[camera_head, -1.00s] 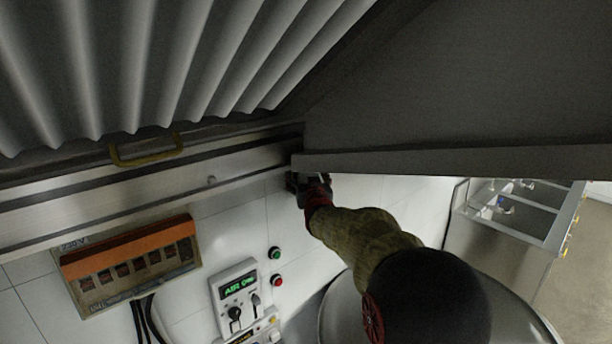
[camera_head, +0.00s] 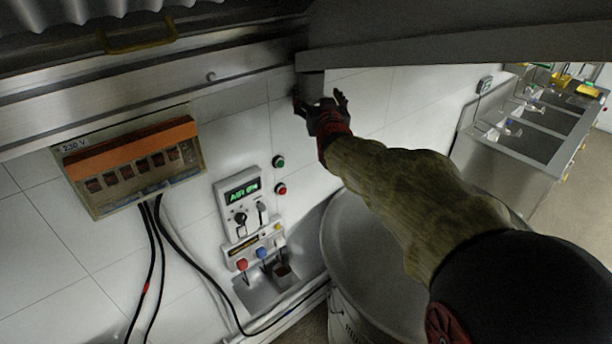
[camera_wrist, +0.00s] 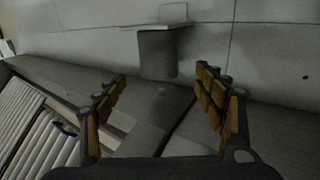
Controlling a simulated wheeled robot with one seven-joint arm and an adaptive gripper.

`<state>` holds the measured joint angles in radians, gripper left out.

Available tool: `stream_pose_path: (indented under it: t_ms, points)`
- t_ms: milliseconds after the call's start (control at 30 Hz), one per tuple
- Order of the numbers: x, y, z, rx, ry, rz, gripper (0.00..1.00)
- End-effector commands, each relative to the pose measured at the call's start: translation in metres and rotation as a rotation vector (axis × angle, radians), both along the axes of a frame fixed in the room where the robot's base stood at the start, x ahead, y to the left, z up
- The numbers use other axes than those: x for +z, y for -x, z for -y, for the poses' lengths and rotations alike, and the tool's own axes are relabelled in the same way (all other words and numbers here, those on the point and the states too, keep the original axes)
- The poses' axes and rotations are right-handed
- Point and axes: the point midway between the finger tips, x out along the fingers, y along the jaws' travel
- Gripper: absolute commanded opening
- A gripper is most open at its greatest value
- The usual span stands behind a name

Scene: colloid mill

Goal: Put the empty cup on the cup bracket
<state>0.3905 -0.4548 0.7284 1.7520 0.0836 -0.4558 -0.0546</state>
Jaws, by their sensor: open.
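My gripper (camera_head: 318,97) is raised at the wall, just under the dark overhanging beam, with its fingers spread and empty. In the wrist view my gripper (camera_wrist: 162,76) is open. A plain grey cup-shaped body (camera_wrist: 158,55) shows ahead between the fingertips and appears apart from them. It adjoins a thin flat plate (camera_wrist: 155,27) on the wall, which may be the cup bracket. I cannot tell from this whether the cup is empty. In the head view only a small grey patch shows beyond the fingers, partly hidden.
The dark beam (camera_head: 450,48) hangs close above my gripper. A large round metal vessel (camera_head: 372,265) stands below my arm. A control panel (camera_head: 243,202) and an orange-topped switch box (camera_head: 130,165) are on the wall. Steel sinks (camera_head: 530,125) stand at the right.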

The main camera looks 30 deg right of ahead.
Motion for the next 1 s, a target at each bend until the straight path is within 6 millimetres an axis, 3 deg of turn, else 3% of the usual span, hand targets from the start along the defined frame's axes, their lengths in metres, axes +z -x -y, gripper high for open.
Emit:
stream_pose_path:
  t_ms: [167, 267, 333, 467, 500, 633, 800, 900, 1000]
  points:
    - [-0.003, 0.006, -0.019, 0.027, -0.019, -0.045, 0.7]
    - [-0.014, 0.022, -0.058, 0.083, -0.057, -0.145, 0.7]
    - [-0.028, 0.045, -0.094, 0.135, -0.09, -0.249, 0.7]
    - [-0.065, 0.109, -0.161, 0.231, -0.149, -0.472, 0.7]
    - [-0.078, 0.133, -0.179, 0.258, -0.163, -0.542, 0.7]
    - [-0.119, 0.215, -0.225, 0.331, -0.192, -0.76, 0.7]
    - [-0.157, 0.301, -0.253, 0.381, -0.208, -0.97, 0.7]
    - [-0.169, 0.329, -0.258, 0.392, -0.21, -1.037, 0.7]
    - [-0.174, 0.34, -0.26, 0.396, -0.212, -1.065, 0.7]
